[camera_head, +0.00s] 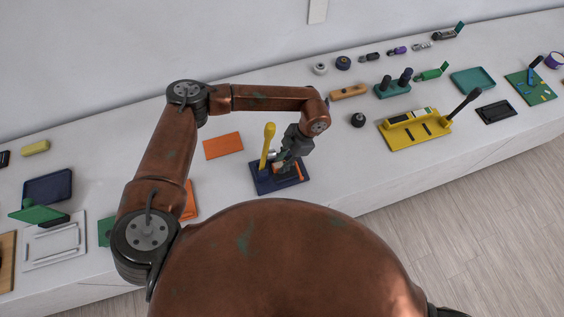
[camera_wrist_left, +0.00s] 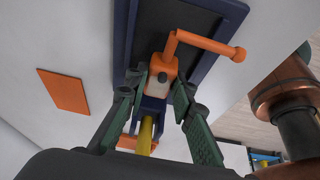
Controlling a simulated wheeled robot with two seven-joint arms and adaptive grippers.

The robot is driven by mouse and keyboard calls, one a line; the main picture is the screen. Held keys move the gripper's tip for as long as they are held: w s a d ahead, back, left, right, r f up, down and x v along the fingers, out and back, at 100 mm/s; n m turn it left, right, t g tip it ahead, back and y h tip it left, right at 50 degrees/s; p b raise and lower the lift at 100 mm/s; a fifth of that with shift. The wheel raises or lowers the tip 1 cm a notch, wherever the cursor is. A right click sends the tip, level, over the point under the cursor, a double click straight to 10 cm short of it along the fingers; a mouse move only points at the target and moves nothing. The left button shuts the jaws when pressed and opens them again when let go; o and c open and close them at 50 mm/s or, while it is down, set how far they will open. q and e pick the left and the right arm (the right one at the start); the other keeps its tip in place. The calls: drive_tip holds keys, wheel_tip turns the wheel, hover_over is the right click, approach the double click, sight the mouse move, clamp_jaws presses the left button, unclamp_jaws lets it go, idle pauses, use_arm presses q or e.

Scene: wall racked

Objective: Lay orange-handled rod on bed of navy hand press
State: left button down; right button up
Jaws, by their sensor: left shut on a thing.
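The navy hand press (camera_head: 262,186) stands on the counter, its yellow lever (camera_head: 267,145) upright. In the left wrist view its navy-rimmed dark bed (camera_wrist_left: 122,45) lies beyond the fingers, with the yellow lever (camera_wrist_left: 145,135) between them nearer the camera. My left gripper (camera_head: 282,163) is low over the press, pointing down. In the wrist view its green-grey fingers (camera_wrist_left: 164,84) close on the orange-handled rod (camera_wrist_left: 205,44), at an orange block; a bent bar with a round knob reaches right across the bed. Whether the rod touches the bed I cannot tell. My right gripper is not in view.
An orange mat (camera_head: 223,146) lies left of the press. A yellow fixture (camera_head: 415,130) with a black lever, a wooden block (camera_head: 349,92) and a dark knob (camera_head: 358,120) stand to the right. The wall runs behind; bare counter lies between the press and the yellow fixture.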

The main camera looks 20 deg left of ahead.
use_arm(q)
drive_tip(key=shift+f+b, duration=0.55)
drive_tip(key=shift+f, duration=0.1)
drive_tip(key=c, duration=1.6)
unclamp_jaws()
drive_tip(key=shift+r, duration=0.1)
drive_tip(key=v, duration=1.2)
drive_tip(key=shift+a, duration=0.1)
